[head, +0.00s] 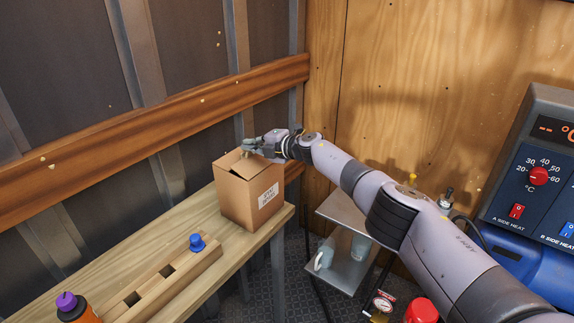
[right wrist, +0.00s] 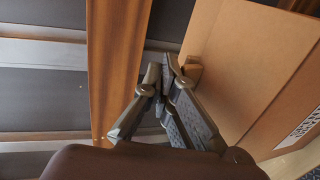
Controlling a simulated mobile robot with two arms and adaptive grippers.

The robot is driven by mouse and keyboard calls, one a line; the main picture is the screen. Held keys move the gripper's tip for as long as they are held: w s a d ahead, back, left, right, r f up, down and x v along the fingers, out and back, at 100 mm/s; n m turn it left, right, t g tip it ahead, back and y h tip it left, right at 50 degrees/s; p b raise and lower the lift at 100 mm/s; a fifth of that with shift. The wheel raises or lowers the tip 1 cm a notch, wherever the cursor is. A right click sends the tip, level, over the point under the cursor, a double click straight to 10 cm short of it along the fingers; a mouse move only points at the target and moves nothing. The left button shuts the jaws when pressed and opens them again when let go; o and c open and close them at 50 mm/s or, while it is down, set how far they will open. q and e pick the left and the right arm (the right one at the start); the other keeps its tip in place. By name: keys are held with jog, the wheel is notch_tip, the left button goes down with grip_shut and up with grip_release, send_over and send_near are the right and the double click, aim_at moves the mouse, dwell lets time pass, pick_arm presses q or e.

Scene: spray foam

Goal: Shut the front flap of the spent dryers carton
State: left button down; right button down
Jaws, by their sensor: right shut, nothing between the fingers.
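The brown cardboard carton (head: 250,198) stands upright near the far end of the wooden bench, with a white label (head: 268,196) on its side. Its top flaps (head: 236,166) show near the rim, with a dark gap between them; how far the front flap is raised I cannot tell. My right gripper (head: 247,148) is shut and empty, just above the carton's top at the far side. In the right wrist view, the shut fingertips (right wrist: 168,68) are close beside the carton (right wrist: 245,65); whether they touch it I cannot tell. My left gripper is out of view.
A wooden rack (head: 170,282) with square holes and a blue-capped piece (head: 197,243) lies on the bench (head: 140,245). An orange bottle with a purple cap (head: 68,303) stands front left. A wooden rail (head: 150,125) runs behind.

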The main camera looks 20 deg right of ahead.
jog(key=shift+w+a+f+g+h+p, duration=0.2)
jog(key=shift+f+g+h+p, duration=0.2)
jog(key=shift+g+p, duration=0.1)
dwell(0.8)
jog(key=shift+r, duration=0.15)
dwell(0.3)
